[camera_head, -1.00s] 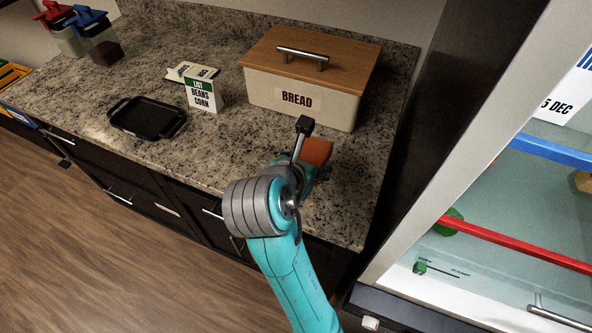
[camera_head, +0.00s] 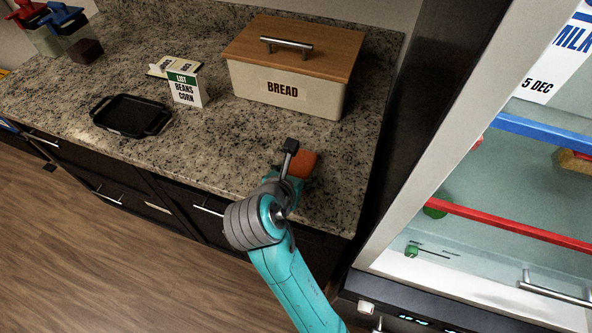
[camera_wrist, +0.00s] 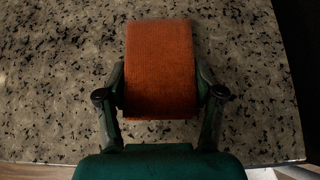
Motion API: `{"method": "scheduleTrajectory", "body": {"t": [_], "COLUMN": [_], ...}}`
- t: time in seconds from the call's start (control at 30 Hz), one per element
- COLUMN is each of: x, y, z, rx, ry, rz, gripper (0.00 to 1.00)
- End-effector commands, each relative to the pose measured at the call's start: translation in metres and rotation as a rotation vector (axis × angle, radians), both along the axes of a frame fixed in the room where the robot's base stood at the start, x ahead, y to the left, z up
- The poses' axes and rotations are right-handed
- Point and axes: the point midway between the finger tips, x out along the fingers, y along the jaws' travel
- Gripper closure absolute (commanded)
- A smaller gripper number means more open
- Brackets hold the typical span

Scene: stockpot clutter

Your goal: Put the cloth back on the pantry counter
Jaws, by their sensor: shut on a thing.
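An orange folded cloth (camera_wrist: 160,68) fills the middle of the wrist view, between the two fingers of my gripper (camera_wrist: 160,98). The fingers press on its left and right sides. In the head view the cloth (camera_head: 304,162) shows at the end of my gripper (camera_head: 290,178), over the front right part of the speckled granite counter (camera_head: 225,155). My arm hides part of the gripper. I cannot tell whether the cloth touches the counter or is held just above it.
A bread box (camera_head: 286,92) stands behind the cloth. A list card (camera_head: 186,90) and a black tray (camera_head: 131,115) are to the left. A tall fridge with a glass front (camera_head: 480,185) borders the counter on the right. Bare counter surrounds the cloth.

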Motion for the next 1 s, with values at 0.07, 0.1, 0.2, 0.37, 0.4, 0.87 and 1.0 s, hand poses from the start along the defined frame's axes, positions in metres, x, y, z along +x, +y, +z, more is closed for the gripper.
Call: {"method": "scheduleTrajectory", "body": {"t": [0.07,0.1,0.2,0.37,0.4,0.87,1.0], "x": [0.0,0.0,0.0,0.0,0.0,-0.04,-0.061], "y": [0.0,0.0,0.0,0.0,0.0,0.018,0.027], "z": [-0.001,-0.001,-0.001,-0.001,-0.001,0.033,0.049], "rx": [0.0,0.0,0.0,0.0,0.0,0.002,0.002], "ry": [0.001,0.0,0.0,0.0,0.0,-0.003,-0.003], "rz": [0.001,0.0,0.0,0.0,0.0,0.004,0.004], "gripper": [0.23,0.13,0.08,0.08,0.08,0.08,0.08]}}
